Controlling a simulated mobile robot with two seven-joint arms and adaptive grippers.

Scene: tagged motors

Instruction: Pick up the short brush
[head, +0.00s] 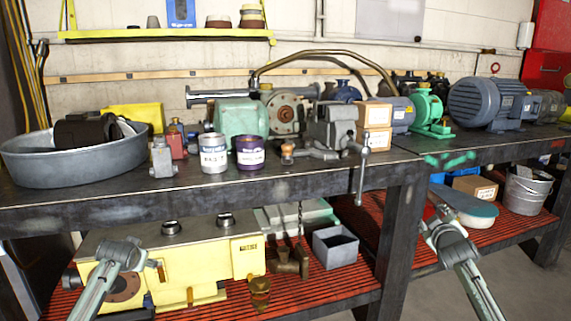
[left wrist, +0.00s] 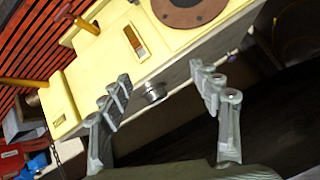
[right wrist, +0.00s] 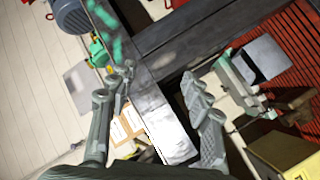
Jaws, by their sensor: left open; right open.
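I cannot pick out the short brush with certainty. My right gripper (head: 440,222) is open in front of the bench. In the right wrist view its spread fingers (right wrist: 158,82) hold nothing, with the bench edge behind them. My left gripper (head: 146,258) is in front of the yellow machine on the lower shelf. In the left wrist view its fingers (left wrist: 160,78) are apart and empty, with the yellow machine behind.
The bench top (head: 330,182) carries a grey basin (head: 50,162), a white can (head: 214,158), a purple can (head: 250,155), cardboard boxes (head: 374,127) and several motors. The lower shelf holds the yellow machine (head: 205,262), a grey bin (head: 336,250) and a bucket (head: 527,190). A bench leg (head: 398,240) stands between the arms.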

